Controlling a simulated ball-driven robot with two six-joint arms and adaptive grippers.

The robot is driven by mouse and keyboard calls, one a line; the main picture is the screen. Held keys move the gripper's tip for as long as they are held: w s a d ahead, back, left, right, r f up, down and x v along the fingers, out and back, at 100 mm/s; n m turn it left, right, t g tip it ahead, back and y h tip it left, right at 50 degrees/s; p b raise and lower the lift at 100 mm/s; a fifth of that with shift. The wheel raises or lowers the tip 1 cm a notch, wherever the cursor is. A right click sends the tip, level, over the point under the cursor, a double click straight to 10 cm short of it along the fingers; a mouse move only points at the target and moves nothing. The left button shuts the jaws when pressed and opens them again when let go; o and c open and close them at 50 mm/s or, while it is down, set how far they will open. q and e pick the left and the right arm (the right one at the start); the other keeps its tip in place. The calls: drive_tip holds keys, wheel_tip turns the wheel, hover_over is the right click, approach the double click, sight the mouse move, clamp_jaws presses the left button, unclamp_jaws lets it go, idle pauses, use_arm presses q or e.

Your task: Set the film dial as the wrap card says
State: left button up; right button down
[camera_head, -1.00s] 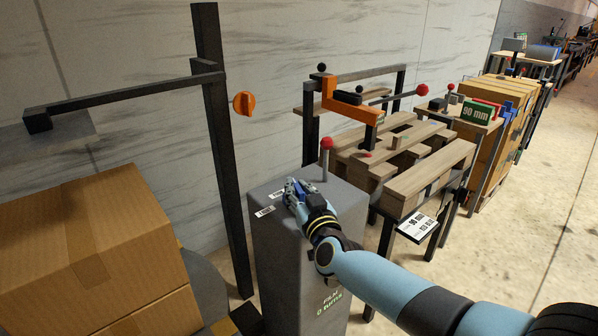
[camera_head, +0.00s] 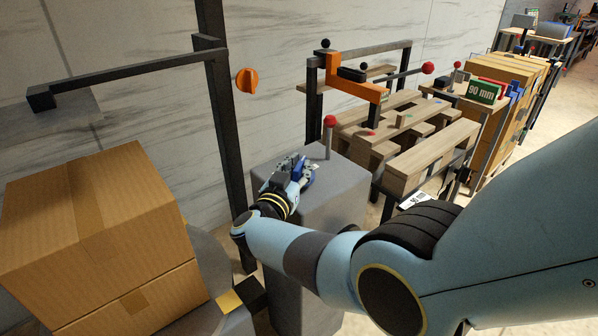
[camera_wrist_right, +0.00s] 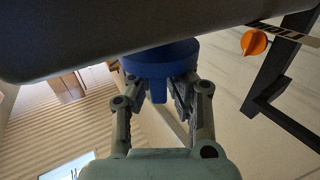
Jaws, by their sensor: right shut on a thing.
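The blue film dial (camera_wrist_right: 160,60) sits on the grey pedestal (camera_head: 345,185). In the wrist view, my right gripper (camera_wrist_right: 160,92) is shut on the dial's ridge, one finger on each side. In the head view, my right gripper (camera_head: 298,172) is over the pedestal top and mostly hides the dial (camera_head: 297,170). The dial's setting cannot be read. A white card (camera_head: 414,201), likely the wrap card, hangs at the pallet stand, mostly hidden behind my right arm; its text is unreadable. My left gripper is not in view.
A red-knobbed lever (camera_head: 329,122) stands on the pedestal behind the gripper. Cardboard boxes (camera_head: 95,230) stand at left. A wooden pallet (camera_head: 430,155) and a green 90 mm block (camera_head: 483,92) are at right.

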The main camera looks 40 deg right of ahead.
sight(298, 165)
idle(0.5)
drive_tip(key=c, duration=1.3)
unclamp_jaws()
wheel_tip(298, 165, up, 10)
drive_tip(key=shift+w, duration=0.1)
